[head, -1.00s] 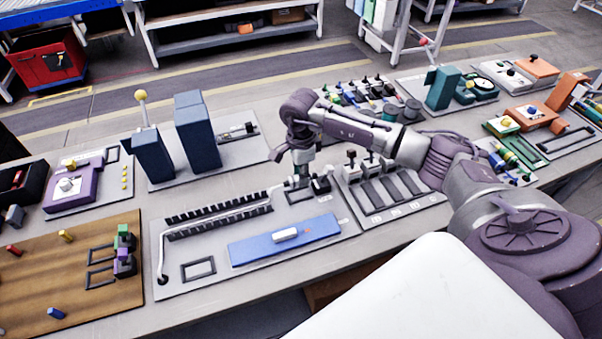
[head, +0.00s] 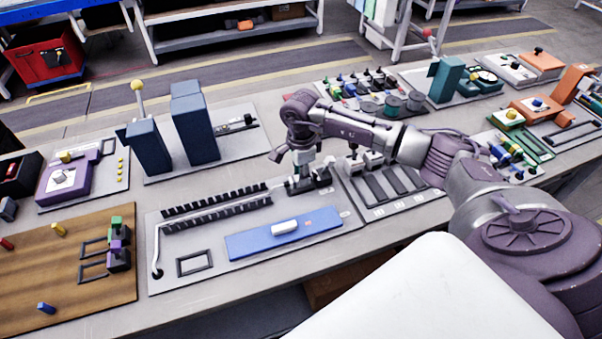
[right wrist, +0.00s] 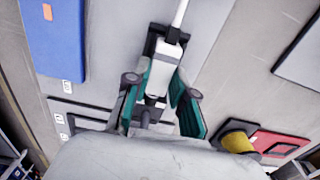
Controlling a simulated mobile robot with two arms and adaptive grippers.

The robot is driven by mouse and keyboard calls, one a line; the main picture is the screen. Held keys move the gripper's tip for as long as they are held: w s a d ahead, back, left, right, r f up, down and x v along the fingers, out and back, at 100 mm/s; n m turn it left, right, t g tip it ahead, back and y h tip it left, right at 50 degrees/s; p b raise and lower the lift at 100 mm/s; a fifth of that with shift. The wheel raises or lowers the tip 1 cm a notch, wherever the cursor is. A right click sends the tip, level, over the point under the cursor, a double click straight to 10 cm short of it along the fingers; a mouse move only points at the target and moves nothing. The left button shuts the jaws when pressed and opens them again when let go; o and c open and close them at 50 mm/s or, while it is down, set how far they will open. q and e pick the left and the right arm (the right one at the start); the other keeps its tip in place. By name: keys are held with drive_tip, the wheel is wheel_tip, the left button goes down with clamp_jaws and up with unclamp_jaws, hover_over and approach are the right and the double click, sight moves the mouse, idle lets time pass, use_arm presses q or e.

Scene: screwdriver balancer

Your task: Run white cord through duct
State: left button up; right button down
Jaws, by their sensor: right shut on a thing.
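The white cord (head: 158,250) rises from a black round base at the left of the grey board and bends into the duct. The duct (head: 215,213) is two rows of black comb teeth, and the cord lies between them. My right gripper (head: 303,172) is at the duct's right end, low over a black fixture (head: 322,178). In the right wrist view its teal fingers (right wrist: 158,100) are shut on the white plug (right wrist: 158,76), and the cord (right wrist: 181,14) runs away from it. A black bracket (right wrist: 164,42) surrounds the plug's far end. My left gripper is out of view.
A blue panel (head: 250,242) with a white block lies in front of the duct, beside a black rectangular frame (head: 194,263). A slotted board (head: 385,187) sits right of the gripper. Tall dark blue blocks (head: 194,128) stand behind the duct.

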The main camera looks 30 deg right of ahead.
drive_tip(key=shift+f+b, duration=0.65)
idle(0.5)
idle(0.4)
drive_tip(key=c, duration=0.9)
unclamp_jaws()
drive_tip(key=shift+r, duration=0.1)
wheel_tip(320, 180, up, 12)
